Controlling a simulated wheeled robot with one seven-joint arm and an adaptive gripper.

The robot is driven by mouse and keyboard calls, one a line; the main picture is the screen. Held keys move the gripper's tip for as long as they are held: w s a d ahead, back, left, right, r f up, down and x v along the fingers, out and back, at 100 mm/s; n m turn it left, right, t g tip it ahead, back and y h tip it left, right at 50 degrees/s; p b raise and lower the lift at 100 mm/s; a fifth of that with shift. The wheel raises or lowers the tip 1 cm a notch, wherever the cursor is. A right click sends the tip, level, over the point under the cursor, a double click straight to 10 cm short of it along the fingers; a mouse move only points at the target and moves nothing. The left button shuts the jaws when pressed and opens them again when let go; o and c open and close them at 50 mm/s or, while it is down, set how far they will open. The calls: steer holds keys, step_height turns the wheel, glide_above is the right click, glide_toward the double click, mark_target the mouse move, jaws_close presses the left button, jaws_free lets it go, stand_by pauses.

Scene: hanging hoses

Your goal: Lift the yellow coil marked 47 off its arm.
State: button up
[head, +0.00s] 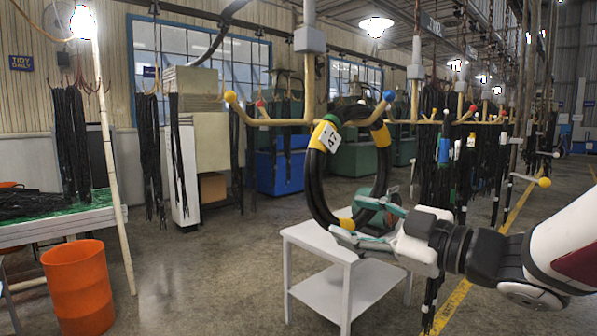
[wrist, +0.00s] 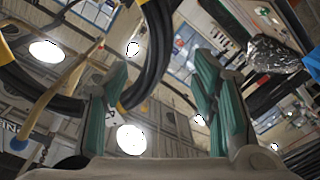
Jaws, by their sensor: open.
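The coil marked 47 is a thick black hose ring (head: 314,187) with yellow bands and a white tag (head: 330,138), whose number is only partly readable. It hangs upright on a yellow rack arm (head: 350,122) with a blue ball tip (head: 389,96). My gripper (head: 352,220) is open at the coil's lower right, its green-padded fingers near the lower yellow band. In the wrist view, the black hose (wrist: 157,55) passes into the space between the open fingers (wrist: 161,72), closer to the left finger. Whether it touches a pad cannot be told.
A white two-shelf table (head: 330,238) stands below the coil. Other black hoses (head: 445,165) hang on the rack to the right. An orange bin (head: 78,287) and a pale pole (head: 108,160) stand at left. The floor between the pole and table is clear.

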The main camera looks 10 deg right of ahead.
mark_target(327, 210)
steer(key=x, duration=0.9)
steer(key=shift+w+d, duration=0.15)
jaws_close()
